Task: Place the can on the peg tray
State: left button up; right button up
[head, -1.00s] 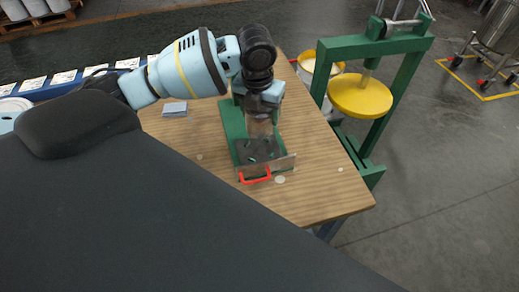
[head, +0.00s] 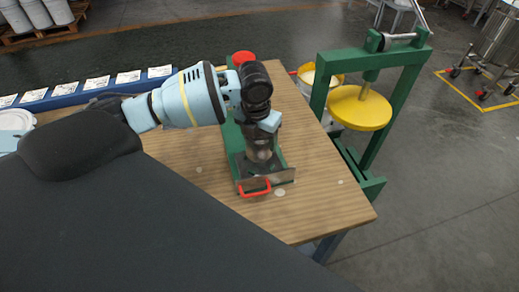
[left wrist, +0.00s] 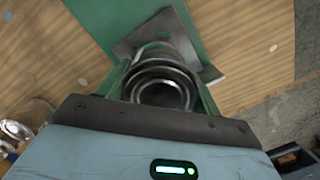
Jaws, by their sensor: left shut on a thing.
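The can (left wrist: 163,92) is in the jaws of my left gripper (head: 262,140), with its round metal rims facing the left wrist camera. In the head view, the can (head: 260,153) shows just below the gripper, upright or nearly so. What I take to be the peg tray, a grey plate with a red front handle (head: 256,188), lies in a green base on the table. It also shows under the can in the left wrist view (left wrist: 206,72). The can is over the plate; I cannot tell whether it touches it. Any pegs are hidden. My right gripper is out of view.
The wooden table (head: 325,190) has free room right and front of the green base. A red round part (head: 243,58) stands behind my arm. A green press with a yellow disc (head: 360,107) stands right of the table. A blue rail with labels (head: 63,90) runs at the left.

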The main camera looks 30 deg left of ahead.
aim_at(260, 150)
pick_arm(q)
jog(key=shift+f, duration=2.4)
jog(key=shift+f, duration=0.1)
jog(key=o, duration=1.2)
jog(key=shift+f, duration=0.1)
jog(key=r, duration=0.4)
jog(key=s+r, duration=0.1)
jog(key=r, duration=0.7)
jog(key=shift+s+r+p, duration=0.15)
jog(key=shift+s+p, duration=0.1)
jog(key=shift+p, duration=0.1)
